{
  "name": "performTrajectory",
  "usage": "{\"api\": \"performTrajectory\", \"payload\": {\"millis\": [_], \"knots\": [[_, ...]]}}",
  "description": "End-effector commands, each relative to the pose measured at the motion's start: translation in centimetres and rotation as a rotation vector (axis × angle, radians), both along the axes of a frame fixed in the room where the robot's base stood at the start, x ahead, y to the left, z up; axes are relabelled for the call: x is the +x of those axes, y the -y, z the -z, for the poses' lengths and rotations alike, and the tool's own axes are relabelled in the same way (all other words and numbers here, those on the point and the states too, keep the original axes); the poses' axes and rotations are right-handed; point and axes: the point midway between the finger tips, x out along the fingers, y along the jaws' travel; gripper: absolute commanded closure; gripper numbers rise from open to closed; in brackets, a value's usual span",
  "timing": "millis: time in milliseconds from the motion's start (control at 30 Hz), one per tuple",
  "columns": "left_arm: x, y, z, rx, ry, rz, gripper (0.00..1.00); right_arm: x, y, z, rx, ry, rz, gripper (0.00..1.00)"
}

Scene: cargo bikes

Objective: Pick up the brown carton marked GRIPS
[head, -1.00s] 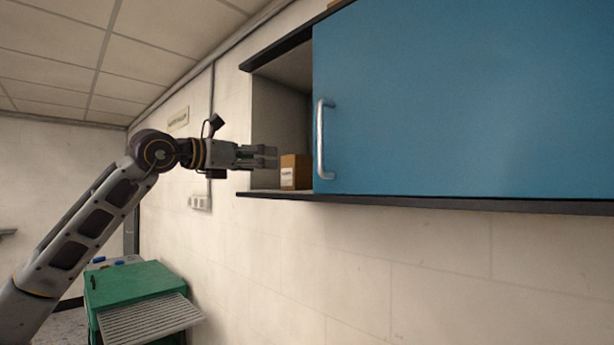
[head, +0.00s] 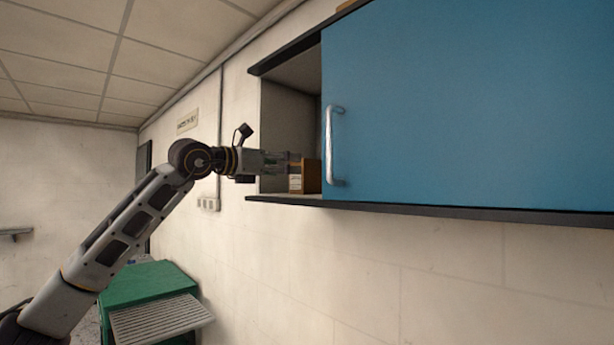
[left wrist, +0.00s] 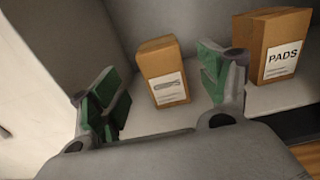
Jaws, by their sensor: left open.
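A brown carton (left wrist: 163,66) with a white label stands upright in the left wrist view, between the spread green-padded fingers of my left gripper (left wrist: 160,82); its print is too blurred to read. A second brown carton marked PADS (left wrist: 280,48) stands to its right, outside the fingers. In the head view, one brown carton (head: 312,178) shows on the cabinet shelf beside the door's edge, partly covered by my left gripper (head: 288,163). The gripper is open and reaches into the cabinet opening from the left. My right gripper is not in view.
The blue cabinet door (head: 470,110) covers the shelf to the right, with its metal handle (head: 330,145) close to my left fingers. The cabinet's left side is open. A green cabinet (head: 150,285) with a ribbed tray stands below left.

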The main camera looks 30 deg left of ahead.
Motion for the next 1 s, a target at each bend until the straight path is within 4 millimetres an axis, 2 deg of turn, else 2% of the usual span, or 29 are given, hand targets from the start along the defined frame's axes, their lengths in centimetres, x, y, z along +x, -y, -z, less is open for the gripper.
{"api": "performTrajectory", "payload": {"millis": [100,300,567,833,1000], "knots": [[1.5,0.6,-0.2,0.000,0.000,0.002,0.23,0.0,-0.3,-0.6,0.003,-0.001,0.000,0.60],[3.3,1.2,-0.2,0.000,0.001,0.001,0.23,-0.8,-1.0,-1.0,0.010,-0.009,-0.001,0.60],[3.7,1.4,-0.1,0.000,0.002,0.001,0.23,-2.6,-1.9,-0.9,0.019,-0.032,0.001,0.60],[3.9,1.4,-0.1,0.001,0.001,0.001,0.23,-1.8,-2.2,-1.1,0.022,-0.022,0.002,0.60],[4.8,1.8,-0.1,0.001,-0.001,0.001,0.23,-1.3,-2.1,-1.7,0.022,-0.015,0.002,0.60]]}}
